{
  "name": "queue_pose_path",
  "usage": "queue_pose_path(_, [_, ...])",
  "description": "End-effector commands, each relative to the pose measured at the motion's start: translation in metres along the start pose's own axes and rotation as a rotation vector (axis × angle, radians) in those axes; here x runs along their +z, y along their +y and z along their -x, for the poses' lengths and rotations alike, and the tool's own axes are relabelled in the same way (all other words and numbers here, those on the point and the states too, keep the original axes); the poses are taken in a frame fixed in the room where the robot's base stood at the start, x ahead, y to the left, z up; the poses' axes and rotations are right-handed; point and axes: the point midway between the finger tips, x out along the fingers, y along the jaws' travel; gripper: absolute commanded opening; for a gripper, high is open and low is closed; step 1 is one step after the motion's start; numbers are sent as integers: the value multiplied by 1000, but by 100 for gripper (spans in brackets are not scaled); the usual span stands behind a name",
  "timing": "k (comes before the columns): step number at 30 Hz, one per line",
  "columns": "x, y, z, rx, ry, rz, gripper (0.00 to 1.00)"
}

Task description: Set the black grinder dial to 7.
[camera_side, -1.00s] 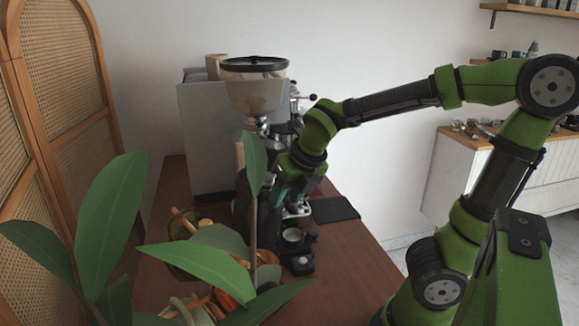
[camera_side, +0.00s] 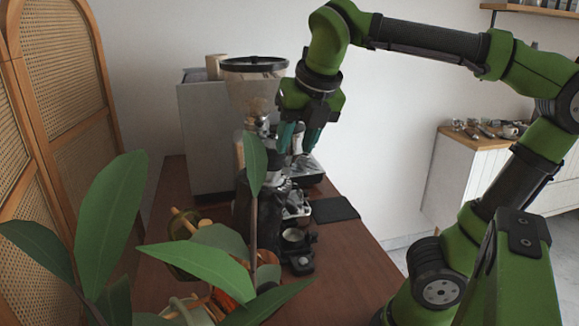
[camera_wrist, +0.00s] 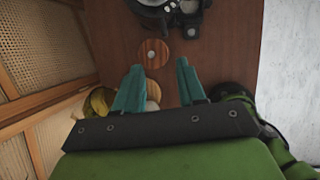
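The black grinder (camera_side: 268,215) stands on the wooden counter in the side view, partly hidden by plant leaves. A clear hopper with a black rim (camera_side: 253,64) rises behind it; I cannot tell whether the two are joined. The dial and its numbers cannot be made out. My gripper (camera_side: 299,152) hangs fingers down, above and right of the black body, in front of the hopper's right side. In the wrist view its two teal fingers (camera_wrist: 159,67) are apart with nothing between them.
A grey box-shaped machine (camera_side: 205,140) stands behind left. A black mat (camera_side: 334,209) and a small black device (camera_side: 298,254) lie on the counter (camera_side: 345,270). Plant leaves (camera_side: 195,262) fill the front left. A wooden disc (camera_wrist: 153,53) shows beyond my fingers in the wrist view.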

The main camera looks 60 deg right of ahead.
Motion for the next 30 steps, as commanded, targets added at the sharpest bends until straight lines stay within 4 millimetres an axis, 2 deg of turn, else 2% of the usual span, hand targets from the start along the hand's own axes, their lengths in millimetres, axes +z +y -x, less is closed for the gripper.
queue_pose_path(3, [0,0,15,1,-1,-1,40])
queue_pose_path(9, [1,0,13,4,-5,-77,40])
queue_pose_path(17, [1,1,13,5,-6,-85,40])
queue_pose_path(21, [2,3,6,-20,5,-84,18])
queue_pose_path(24, [10,14,-7,-70,18,-88,3])
queue_pose_path(26, [18,24,-16,-120,31,-129,0])
queue_pose_path(30, [37,52,-39,-272,61,-408,0])
